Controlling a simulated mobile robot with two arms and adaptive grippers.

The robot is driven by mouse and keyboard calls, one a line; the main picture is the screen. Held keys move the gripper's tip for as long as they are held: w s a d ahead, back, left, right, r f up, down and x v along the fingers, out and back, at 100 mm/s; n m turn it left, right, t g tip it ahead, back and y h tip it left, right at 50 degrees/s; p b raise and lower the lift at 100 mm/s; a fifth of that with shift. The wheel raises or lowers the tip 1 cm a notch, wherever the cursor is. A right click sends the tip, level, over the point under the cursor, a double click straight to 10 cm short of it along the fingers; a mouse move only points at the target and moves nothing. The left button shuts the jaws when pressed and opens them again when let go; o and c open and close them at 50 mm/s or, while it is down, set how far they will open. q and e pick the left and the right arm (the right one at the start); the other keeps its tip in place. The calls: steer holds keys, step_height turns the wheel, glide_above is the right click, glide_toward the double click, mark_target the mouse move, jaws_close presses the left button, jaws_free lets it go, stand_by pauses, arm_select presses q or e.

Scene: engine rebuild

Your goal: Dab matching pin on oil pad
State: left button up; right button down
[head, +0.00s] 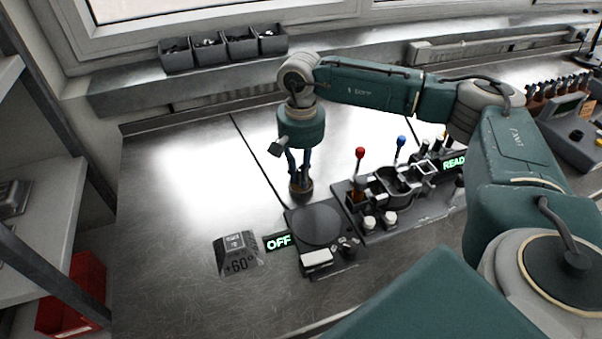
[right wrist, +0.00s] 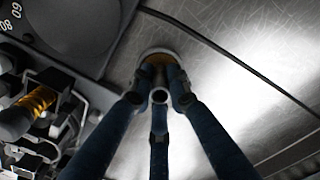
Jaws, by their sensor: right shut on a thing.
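My right gripper (head: 298,172) points down at a small round dark cup with a brown inside, which looks like the oil pad (head: 302,192). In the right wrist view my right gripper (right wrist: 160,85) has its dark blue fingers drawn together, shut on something. A small grey round end shows between the fingers; I cannot tell whether it is the pin. The brown cup (right wrist: 157,54) lies just beyond the fingertips, partly covered by them. I cannot tell whether anything touches the pad. My left gripper is not in view.
Beside the cup stands a dark unit with a round plate (head: 317,224) and an OFF display (head: 278,241). A +60° block (head: 238,255) is left of it. A fixture (head: 398,197) with red and blue knobs stands right. Bins (head: 224,47) line the back.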

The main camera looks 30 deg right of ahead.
steer(key=shift+s+f+b, duration=0.1)
steer(key=shift+f+b, duration=0.3)
steer(key=shift+f, duration=0.05)
stand_by(1.3)
steer(key=shift+r, duration=0.15)
steer(key=shift+r+p, duration=1.9)
steer(key=shift+r, duration=1.6)
